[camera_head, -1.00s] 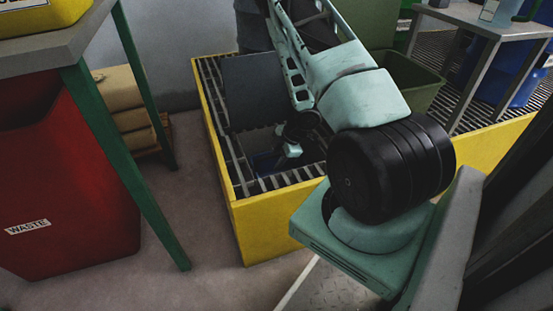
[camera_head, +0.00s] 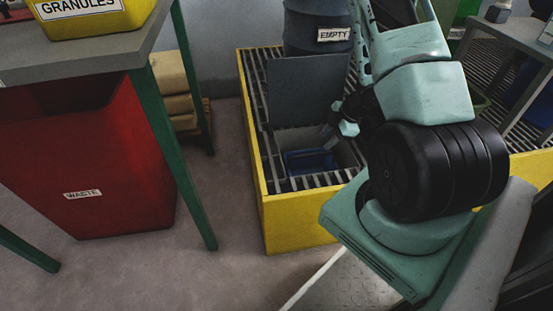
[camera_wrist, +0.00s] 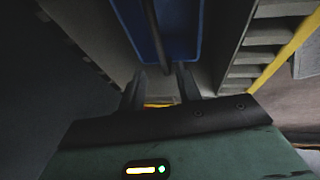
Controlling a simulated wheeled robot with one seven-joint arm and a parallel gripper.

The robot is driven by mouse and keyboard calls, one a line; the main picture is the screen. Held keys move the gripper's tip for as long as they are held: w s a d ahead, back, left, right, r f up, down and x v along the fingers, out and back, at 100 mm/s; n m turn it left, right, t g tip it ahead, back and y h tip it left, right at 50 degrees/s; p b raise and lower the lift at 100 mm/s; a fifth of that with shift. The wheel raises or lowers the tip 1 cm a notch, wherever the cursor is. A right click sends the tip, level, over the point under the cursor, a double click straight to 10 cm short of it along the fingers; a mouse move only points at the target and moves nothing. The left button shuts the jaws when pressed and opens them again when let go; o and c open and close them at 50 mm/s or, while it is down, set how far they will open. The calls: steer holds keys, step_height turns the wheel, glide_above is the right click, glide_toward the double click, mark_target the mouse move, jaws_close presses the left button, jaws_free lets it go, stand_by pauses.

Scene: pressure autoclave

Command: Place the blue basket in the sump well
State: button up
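The blue basket (camera_head: 310,161) sits down inside the sump well (camera_head: 345,155), a square opening in the grated yellow platform. In the wrist view the basket (camera_wrist: 182,35) lies just beyond my fingers, with a dark handle bar running across it toward the gap between them. My gripper (camera_wrist: 161,73) has its two fingers apart, with no visible grip on the bar. In the head view my gripper (camera_head: 346,128) is above the well's back right part, and its fingertips are hard to make out. Whether the basket rests on the well floor cannot be told.
A grey lid plate (camera_head: 305,90) stands raised behind the well. A drum labelled EMPTY (camera_head: 315,25) stands at the back. A red waste bin (camera_head: 90,165) and a green-legged table (camera_head: 180,150) are at left. Open floor (camera_head: 225,180) lies between bin and platform.

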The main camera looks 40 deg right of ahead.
steer(key=w+a+r+h, duration=0.2)
steer(key=w+a+r, duration=0.35)
steer(key=w, duration=0.25)
steer(key=w+a+r+m, duration=0.1)
steer(key=a+r+m, duration=0.1)
steer(key=a+r, duration=0.5)
steer(key=w+a+r+m, duration=0.1)
steer(key=a+r, duration=0.2)
steer(key=a, duration=0.8)
steer(key=s+a+r+g, duration=0.2)
steer(key=s+a+r, duration=0.2)
steer(key=s+a, duration=0.5)
steer(key=s+a+r+m+g, duration=0.1)
steer(key=s+a+r, duration=0.4)
steer(key=s+a, duration=0.5)
steer(key=s+g, duration=0.1)
steer(key=s, duration=0.4)
steer(key=shift+m, duration=0.3)
steer(key=shift+a, duration=0.1)
step_height(320, 180, up, 34)
steer(key=p, duration=3.4)
